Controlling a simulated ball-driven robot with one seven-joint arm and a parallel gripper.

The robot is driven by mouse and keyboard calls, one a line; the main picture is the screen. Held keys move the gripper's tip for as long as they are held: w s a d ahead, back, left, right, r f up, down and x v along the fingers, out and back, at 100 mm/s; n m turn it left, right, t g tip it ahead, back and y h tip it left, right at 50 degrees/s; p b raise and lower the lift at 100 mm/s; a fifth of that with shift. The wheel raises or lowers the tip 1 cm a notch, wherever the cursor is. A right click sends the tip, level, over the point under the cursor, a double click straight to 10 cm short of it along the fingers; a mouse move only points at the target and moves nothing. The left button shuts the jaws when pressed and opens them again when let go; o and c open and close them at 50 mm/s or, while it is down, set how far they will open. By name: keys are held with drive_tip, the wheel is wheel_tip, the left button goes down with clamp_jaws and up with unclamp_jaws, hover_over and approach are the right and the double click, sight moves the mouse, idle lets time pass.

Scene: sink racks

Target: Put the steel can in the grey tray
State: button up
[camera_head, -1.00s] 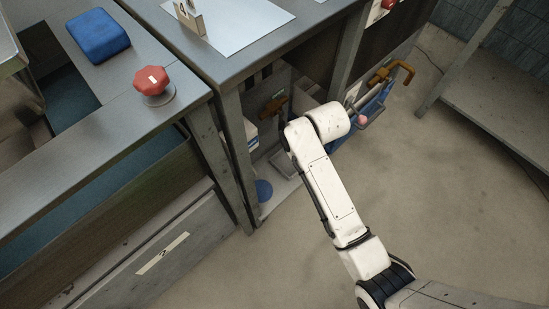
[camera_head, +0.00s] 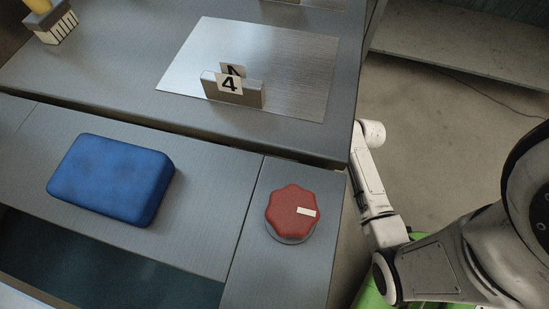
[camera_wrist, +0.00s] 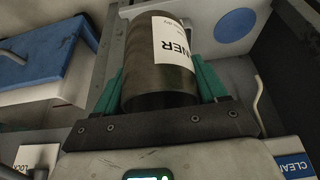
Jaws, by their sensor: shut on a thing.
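In the wrist view my gripper (camera_wrist: 160,82) has its two green fingers on either side of a dark steel can (camera_wrist: 142,58) and is shut on it. The can has a white label with "NER" readable, and its near end faces the wrist. In the head view the can and my gripper are out of sight; my arm passes down beside the counter's right edge. I cannot make out the grey tray for sure in either current view.
The wrist view shows a blue-topped box (camera_wrist: 40,62), a blue disc (camera_wrist: 235,25) on a pale surface and a "CLEAN" label (camera_wrist: 295,166). In the head view a blue sponge (camera_head: 112,178), red knob (camera_head: 292,212), metal sheet (camera_head: 285,60) and number 4 holder (camera_head: 232,90) occupy the counter.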

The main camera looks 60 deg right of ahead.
drive_tip(key=w+a+f+b, duration=0.1)
drive_tip(key=w+f+b, duration=0.1)
drive_tip(key=w+f, duration=0.1)
drive_tip(key=w+a+f+b, duration=0.2)
drive_tip(key=w+f, duration=0.1)
drive_tip(key=w, duration=0.2)
drive_tip(key=w+a+f+b, duration=0.2)
drive_tip(key=w+f, duration=0.1)
drive_tip(key=w, duration=0.1)
drive_tip(key=shift+f+b, duration=0.2)
drive_tip(key=shift+b, duration=0.1)
drive_tip(key=shift+w+a+f+b, duration=0.15)
drive_tip(key=shift+f+b, duration=0.65)
drive_tip(key=shift+f, duration=0.8)
drive_tip(key=shift+f, duration=0.1)
drive_tip(key=o, duration=1.1)
drive_tip(key=p+v, duration=0.6)
drive_tip(key=v, duration=0.6)
